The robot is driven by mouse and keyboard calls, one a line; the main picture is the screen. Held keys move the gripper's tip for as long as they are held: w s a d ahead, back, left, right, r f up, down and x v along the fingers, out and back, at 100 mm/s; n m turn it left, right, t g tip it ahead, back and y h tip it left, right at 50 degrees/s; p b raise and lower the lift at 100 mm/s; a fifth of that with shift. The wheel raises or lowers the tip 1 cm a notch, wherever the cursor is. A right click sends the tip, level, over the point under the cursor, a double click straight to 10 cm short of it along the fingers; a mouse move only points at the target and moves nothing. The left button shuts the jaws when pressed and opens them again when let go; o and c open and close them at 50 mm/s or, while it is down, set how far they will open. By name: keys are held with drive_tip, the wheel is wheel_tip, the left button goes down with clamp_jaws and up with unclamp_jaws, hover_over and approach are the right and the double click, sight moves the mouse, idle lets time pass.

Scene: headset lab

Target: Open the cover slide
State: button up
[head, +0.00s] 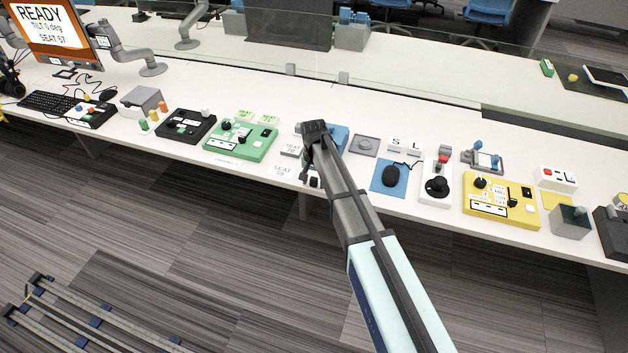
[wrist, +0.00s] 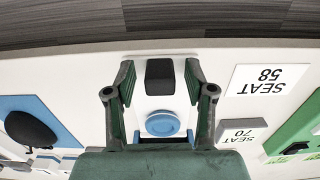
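My gripper (wrist: 160,82) is open in the wrist view, its two fingers apart on the left and right of a black block (wrist: 160,72). The block sits at the table-edge end of a small white unit (wrist: 160,101). A blue round disc (wrist: 163,124) is on the same unit, closer to my palm. No finger is clearly touching the block. No part is labelled as the cover slide, so I cannot tell for certain that the black block is it. In the head view my arm hides most of this unit.
A SEAT 58 card (wrist: 268,80) and a SEAT 70 block (wrist: 238,133) lie right of my gripper in the wrist view. The table's front edge is close.

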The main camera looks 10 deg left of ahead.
wheel_tip(320, 180, up, 12)
idle(0.6)
idle(0.5)
drive_tip(key=s+d+f+n+g, duration=0.1)
drive_tip(key=s+d+f, duration=0.4)
drive_tip(key=s+f, duration=0.35)
drive_tip(key=s+d+f+n, duration=0.2)
drive_tip(key=s+d+f, duration=0.45)
drive_tip(key=f, duration=0.25)
drive_tip(key=s+d+f+n+g, duration=0.1)
drive_tip(key=s+d+f, duration=0.4)
drive_tip(key=s+f, duration=0.3)
drive_tip(key=s+d+f+g, duration=0.1)
drive_tip(key=s+d+f, duration=0.2)
drive_tip(key=s, duration=0.7)
drive_tip(key=s+d+f+m+g, duration=0.1)
drive_tip(key=s+d+f+g, duration=0.1)
drive_tip(key=s, duration=0.8)
drive_tip(key=s+d+f+g, duration=0.1)
drive_tip(key=s+d+f, duration=0.4)
drive_tip(key=s, duration=0.6)
drive_tip(key=shift+f+m+g, duration=0.3)
drive_tip(key=shift+f+g, duration=0.05)
drive_tip(key=shift+g, duration=0.05)
